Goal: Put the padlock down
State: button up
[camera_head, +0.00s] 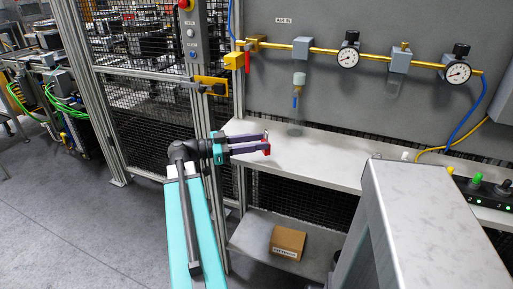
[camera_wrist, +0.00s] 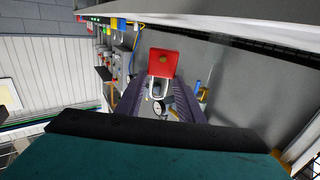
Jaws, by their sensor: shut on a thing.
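The padlock has a red body and a metal shackle. In the wrist view the padlock (camera_wrist: 164,62) is at the ends of the two dark fingers of my gripper (camera_wrist: 159,90), its shackle between them. My gripper is shut on it. In the head view my gripper (camera_head: 266,143) is over the left part of the light shelf (camera_head: 318,158). Only a small red bit of the padlock (camera_head: 267,150) shows there, at the fingertips. I cannot tell the exact height of the padlock above the shelf.
A yellow air pipe with gauges (camera_head: 348,57) runs along the grey panel behind the shelf. A red part (camera_head: 234,61) hangs at its left end. A cardboard box (camera_head: 288,242) sits on the lower shelf. The middle of the upper shelf looks clear. A mesh fence (camera_head: 147,130) stands at left.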

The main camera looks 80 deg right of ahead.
jog(key=shift+w+d, duration=0.1)
jog(key=shift+d, duration=0.7)
jog(key=shift+f, duration=0.2)
jog(key=shift+f+p, duration=0.45)
jog(key=shift+f, duration=1.2)
jog(key=shift+f+b, duration=0.15)
jog(key=shift+b, duration=0.15)
jog(key=o, duration=1.1)
jog(key=shift+r+p, duration=0.25)
jog(key=shift+p, duration=0.1)
jog(key=shift+w+a+f, duration=0.1)
jog(key=shift+w, duration=0.15)
jog(key=b+v, duration=0.2)
jog(key=v, duration=0.9)
jog(key=shift+w+a, duration=0.15)
jog(key=shift+w, duration=0.05)
